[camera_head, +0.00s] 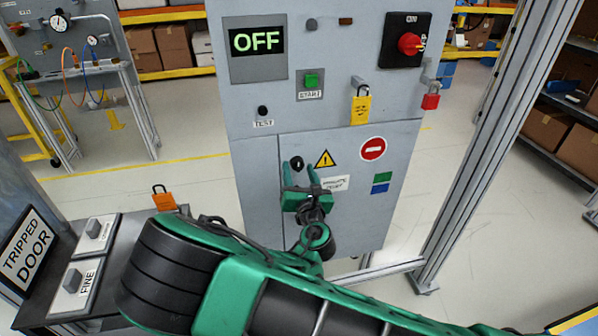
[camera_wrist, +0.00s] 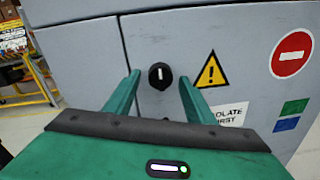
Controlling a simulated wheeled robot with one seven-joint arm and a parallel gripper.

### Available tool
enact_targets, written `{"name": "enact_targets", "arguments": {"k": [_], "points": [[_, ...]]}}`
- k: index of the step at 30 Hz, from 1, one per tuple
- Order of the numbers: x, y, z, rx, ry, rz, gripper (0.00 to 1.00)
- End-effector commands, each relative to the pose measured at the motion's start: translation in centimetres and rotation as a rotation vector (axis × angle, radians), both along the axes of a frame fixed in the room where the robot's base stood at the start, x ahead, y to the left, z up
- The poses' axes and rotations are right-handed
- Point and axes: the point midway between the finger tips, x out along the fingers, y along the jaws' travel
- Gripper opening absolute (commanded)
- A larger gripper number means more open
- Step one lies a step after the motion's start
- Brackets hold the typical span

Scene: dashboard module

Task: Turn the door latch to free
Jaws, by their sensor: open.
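The door latch (camera_head: 297,163) is a small round black knob on the upper left of the grey cabinet door (camera_head: 350,215). In the wrist view the latch (camera_wrist: 160,76) carries a white line that stands about upright. My green gripper (camera_head: 302,178) is open in front of the door, with its fingers pointing at the latch. In the wrist view the fingers of my gripper (camera_wrist: 161,88) stand to the left and right of the latch, with gaps on both sides. I cannot tell how far the fingertips are from the door.
Above the door are an OFF display (camera_head: 258,41), a green START button (camera_head: 311,80), a red rotary switch (camera_head: 410,44), and yellow (camera_head: 360,108) and red (camera_head: 430,100) padlocks. A metal post (camera_head: 480,150) stands right. A dark bench (camera_head: 110,265) with labelled boxes is at lower left.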

Motion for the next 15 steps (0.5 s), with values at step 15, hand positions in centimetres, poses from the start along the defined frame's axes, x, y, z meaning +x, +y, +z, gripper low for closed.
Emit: {"name": "enact_targets", "arguments": {"k": [15], "points": [[0.40,0.04,0.02,0.000,0.000,-0.001,0.11]]}}
